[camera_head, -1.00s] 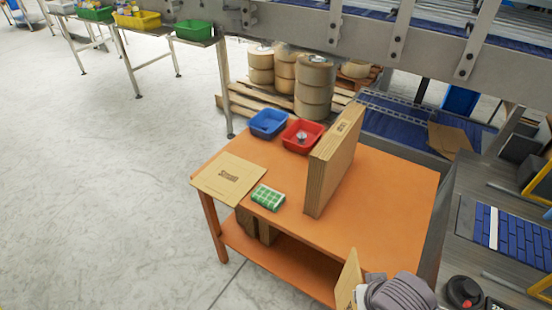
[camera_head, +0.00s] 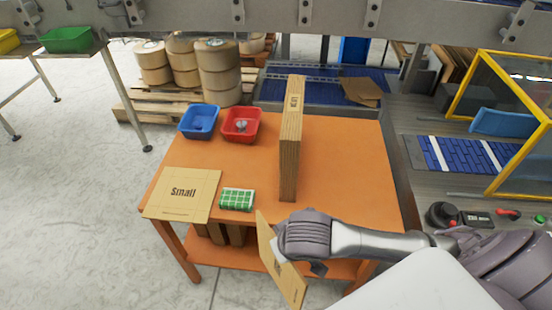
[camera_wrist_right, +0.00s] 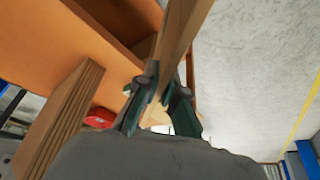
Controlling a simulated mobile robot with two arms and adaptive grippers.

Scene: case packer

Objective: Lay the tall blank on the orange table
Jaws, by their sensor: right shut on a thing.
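The tall blank, a flat tan cardboard sheet (camera_head: 284,272), is held on edge and tilted at the front of the orange table (camera_head: 345,190). My right gripper (camera_head: 277,243) is shut on it; its fingers largely hide behind the sheet and the wrist. In the right wrist view the two dark fingertips (camera_wrist_right: 160,90) pinch the cardboard (camera_wrist_right: 184,32), with the table edge close by. The sheet's lower part hangs below the tabletop level in the picture; I cannot tell whether it touches the table. My left gripper is not in view.
A thick upright cardboard stack (camera_head: 290,150) stands mid-table. A flat blank marked Small (camera_head: 183,192) and a green checked pack (camera_head: 237,199) lie at the left. Blue (camera_head: 199,121) and red (camera_head: 241,125) bins stand at the back. The tabletop right of the stack is clear.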

